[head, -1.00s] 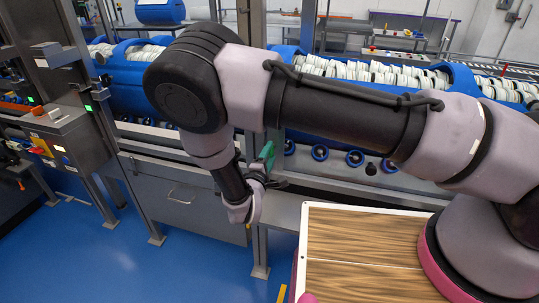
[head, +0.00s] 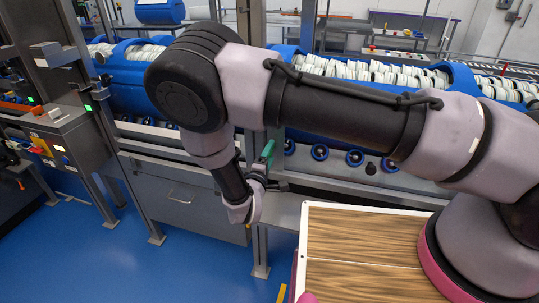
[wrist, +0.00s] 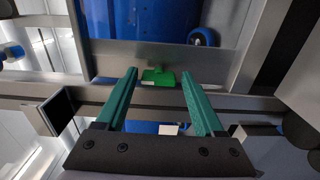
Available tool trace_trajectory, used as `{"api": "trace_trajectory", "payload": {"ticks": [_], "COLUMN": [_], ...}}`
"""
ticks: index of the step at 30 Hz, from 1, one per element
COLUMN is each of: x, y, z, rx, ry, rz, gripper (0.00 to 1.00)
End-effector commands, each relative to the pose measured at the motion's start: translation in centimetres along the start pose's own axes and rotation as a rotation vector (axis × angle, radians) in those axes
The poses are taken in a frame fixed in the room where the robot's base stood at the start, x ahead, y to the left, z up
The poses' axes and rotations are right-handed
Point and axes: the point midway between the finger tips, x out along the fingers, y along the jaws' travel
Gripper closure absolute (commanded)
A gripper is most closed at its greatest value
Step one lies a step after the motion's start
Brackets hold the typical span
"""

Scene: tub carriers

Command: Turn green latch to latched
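The green latch (wrist: 158,77) is a small bright green block with a short raised tab. In the wrist view it sits on a grey metal rail, just beyond and between my fingertips. My gripper (wrist: 159,73) has two teal fingers spread wide apart, with nothing held between them. A gap shows between the latch and each finger; I cannot tell how deep the fingers reach around it. In the head view my gripper (head: 268,152) is at the front of the metal frame, and I cannot make out the latch there.
A grey metal upright (head: 249,60) stands close behind my gripper. Blue tubs (head: 140,85) with white discs line the frame. A wood-topped surface (head: 365,265) lies at the front right. Blue floor is clear at the left.

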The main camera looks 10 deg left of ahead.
Motion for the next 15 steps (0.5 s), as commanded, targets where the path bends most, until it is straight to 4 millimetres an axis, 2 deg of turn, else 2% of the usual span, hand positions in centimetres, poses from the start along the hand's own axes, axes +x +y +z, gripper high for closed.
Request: {"api": "trace_trajectory", "payload": {"ticks": [11,15], "x": [-0.2,-1.7], "y": [0.1,0.1], "z": [-0.1,-0.1], "rx": [0.000,-0.001], "ry": [0.001,0.003], "rz": [0.001,0.001], "gripper": [0.14,0.14]}}
